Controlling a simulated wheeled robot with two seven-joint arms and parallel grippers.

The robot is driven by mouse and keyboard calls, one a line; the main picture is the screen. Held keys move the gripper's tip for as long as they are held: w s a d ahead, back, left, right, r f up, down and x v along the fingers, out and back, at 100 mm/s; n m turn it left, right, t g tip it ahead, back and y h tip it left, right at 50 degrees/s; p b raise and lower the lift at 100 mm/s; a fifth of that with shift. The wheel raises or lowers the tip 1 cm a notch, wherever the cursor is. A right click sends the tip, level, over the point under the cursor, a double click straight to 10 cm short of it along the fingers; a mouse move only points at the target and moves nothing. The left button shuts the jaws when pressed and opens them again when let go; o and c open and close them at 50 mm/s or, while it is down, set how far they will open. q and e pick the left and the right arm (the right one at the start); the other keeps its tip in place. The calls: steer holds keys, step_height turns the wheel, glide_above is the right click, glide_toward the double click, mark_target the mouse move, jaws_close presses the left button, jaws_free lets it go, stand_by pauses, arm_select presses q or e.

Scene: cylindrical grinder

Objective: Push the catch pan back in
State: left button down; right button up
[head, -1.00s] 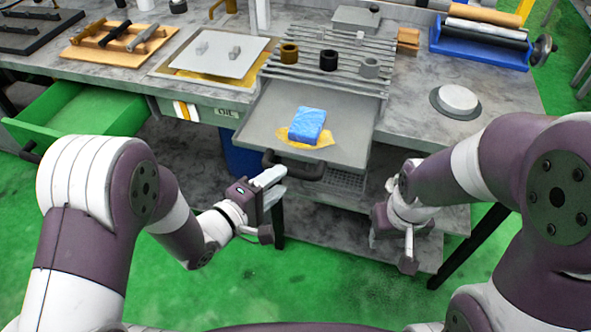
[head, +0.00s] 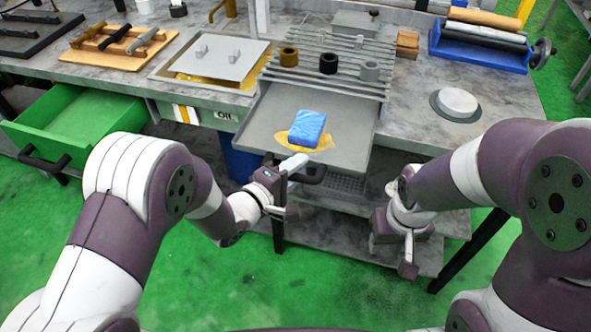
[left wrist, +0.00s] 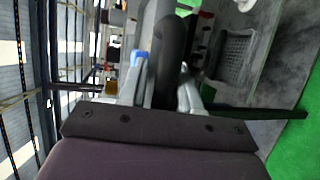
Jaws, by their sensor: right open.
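The grey catch pan (head: 262,117) sticks out from under the slatted rack toward me. A blue block (head: 307,128) lies in it on a yellow puddle (head: 322,143). My left gripper (head: 296,164) is at the dark handle (head: 316,175) on the pan's front. In the left wrist view the dark handle (left wrist: 173,55) lies between the fingers of my left gripper (left wrist: 163,88); whether they press on it I cannot tell. My right gripper (head: 407,252) is open and empty, low to the right of the pan.
An open green drawer (head: 80,120) stands out at the left. The slatted rack (head: 325,62) carries several small rings above the pan. A grey lower shelf (head: 340,227) lies below. A round white-topped disc (head: 457,102) sits on the bench at right.

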mark_target(276, 156)
arm_select(q)
steer(key=w+d, duration=0.1)
steer(key=w, duration=0.3)
steer(key=w+d, duration=0.1)
steer(key=w, duration=0.3)
steer(key=w+d+f+b, duration=0.1)
steer(key=w, duration=0.3)
steer(key=shift+d, duration=0.4)
steer(key=shift+s, duration=0.1)
steer(key=c, duration=1)
jaws_free()
steer(key=shift+r, duration=0.1)
steer(key=shift+r, duration=0.1)
steer(key=p+v, duration=0.1)
steer(key=v, duration=1.1)
steer(key=shift+s+a+r, duration=0.1)
steer(key=shift+s+a, duration=0.05)
steer(key=shift+a, duration=0.05)
